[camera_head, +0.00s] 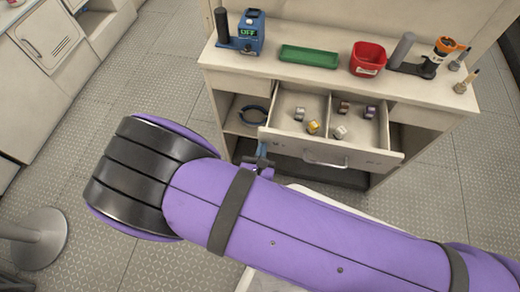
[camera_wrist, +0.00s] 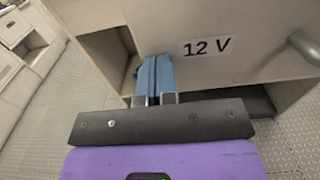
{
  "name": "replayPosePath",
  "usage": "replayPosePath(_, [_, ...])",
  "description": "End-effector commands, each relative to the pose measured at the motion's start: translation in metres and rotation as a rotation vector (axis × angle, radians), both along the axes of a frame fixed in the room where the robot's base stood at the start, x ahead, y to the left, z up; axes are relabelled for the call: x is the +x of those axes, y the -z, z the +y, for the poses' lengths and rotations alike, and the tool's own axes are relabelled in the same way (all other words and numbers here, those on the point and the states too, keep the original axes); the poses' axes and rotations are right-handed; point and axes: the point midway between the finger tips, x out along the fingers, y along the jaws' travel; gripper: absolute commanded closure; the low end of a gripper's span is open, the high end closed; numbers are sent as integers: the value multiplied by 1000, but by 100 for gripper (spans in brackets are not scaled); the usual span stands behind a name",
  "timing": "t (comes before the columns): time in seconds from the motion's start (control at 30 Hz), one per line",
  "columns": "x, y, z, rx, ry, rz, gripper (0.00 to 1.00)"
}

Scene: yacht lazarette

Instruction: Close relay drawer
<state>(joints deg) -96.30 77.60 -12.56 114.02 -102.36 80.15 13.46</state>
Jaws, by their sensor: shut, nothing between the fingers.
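The relay drawer (camera_head: 331,150) stands pulled out of the cream workbench in the head view. It holds several small relays, grey, brown and yellow, on both sides of a divider. Its front has a curved metal handle (camera_head: 325,162), which also shows at the right edge of the wrist view (camera_wrist: 304,46). A "12 V" label is on the drawer front (camera_wrist: 245,68) in the wrist view. My gripper (camera_wrist: 155,62) has blue fingers, shut and empty, at the left end of the drawer front. I cannot tell whether the fingertips touch it. In the head view my arm partly hides the gripper (camera_head: 262,150).
The bench top (camera_head: 291,63) carries a blue meter (camera_head: 251,33), a green tray (camera_head: 309,56), a red bin (camera_head: 368,59) and an orange-topped tool (camera_head: 445,48). A blue ring (camera_head: 253,115) lies in the left open shelf. A round grey post base (camera_head: 40,240) stands on the floor at left.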

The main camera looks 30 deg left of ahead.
Motion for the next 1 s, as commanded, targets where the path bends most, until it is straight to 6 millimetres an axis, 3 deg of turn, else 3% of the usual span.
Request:
replayPosePath(0.37, [1,0,0,0,0,0,100])
replayPosePath(0.53, [12,0,2,1,2,-1,100])
replayPosePath(0.77, [52,0,11,2,4,-1,100])
replayPosePath(1.0, [110,0,25,1,4,-2,100])
